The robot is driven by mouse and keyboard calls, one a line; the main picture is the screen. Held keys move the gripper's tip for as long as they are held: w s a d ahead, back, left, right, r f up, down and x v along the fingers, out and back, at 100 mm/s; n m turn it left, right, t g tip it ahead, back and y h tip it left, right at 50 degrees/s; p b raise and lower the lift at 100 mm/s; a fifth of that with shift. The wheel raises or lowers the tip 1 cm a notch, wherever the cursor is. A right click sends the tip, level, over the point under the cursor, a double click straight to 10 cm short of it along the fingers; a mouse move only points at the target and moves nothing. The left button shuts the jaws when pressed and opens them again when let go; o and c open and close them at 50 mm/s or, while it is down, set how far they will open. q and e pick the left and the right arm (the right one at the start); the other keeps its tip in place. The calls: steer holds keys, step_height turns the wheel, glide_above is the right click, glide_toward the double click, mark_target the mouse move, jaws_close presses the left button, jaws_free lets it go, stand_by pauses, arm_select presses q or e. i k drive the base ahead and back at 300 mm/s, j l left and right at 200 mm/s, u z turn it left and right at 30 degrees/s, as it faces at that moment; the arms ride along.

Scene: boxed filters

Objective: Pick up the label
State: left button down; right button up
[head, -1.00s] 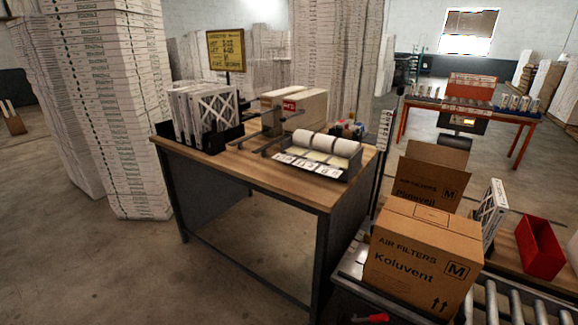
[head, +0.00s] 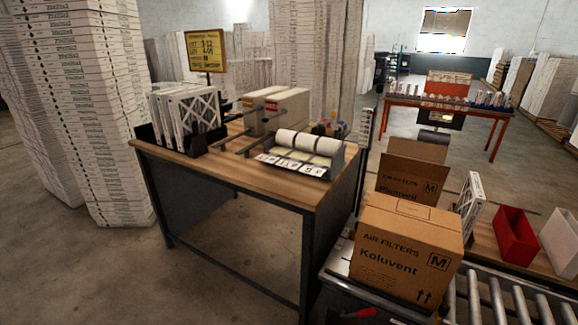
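White label rolls (head: 309,142) lie in a dark dispenser (head: 318,170) on the wooden-topped workbench (head: 225,175). Several small printed labels (head: 284,164) show along the dispenser's front edge. Their print is too small to read, and I cannot tell which one is the task's label. Neither of my grippers is in view.
Filters (head: 190,115) stand in a black rack at the bench's left, beside a yellow sign (head: 205,50). A closed Koluvent carton (head: 403,255) stands at front right by a roller conveyor (head: 500,300). A red bin (head: 515,235) sits beyond. The bench's front strip is clear.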

mark_target(284, 163)
steer(key=i+j, duration=0.9)
steer(key=i+z, duration=0.05)
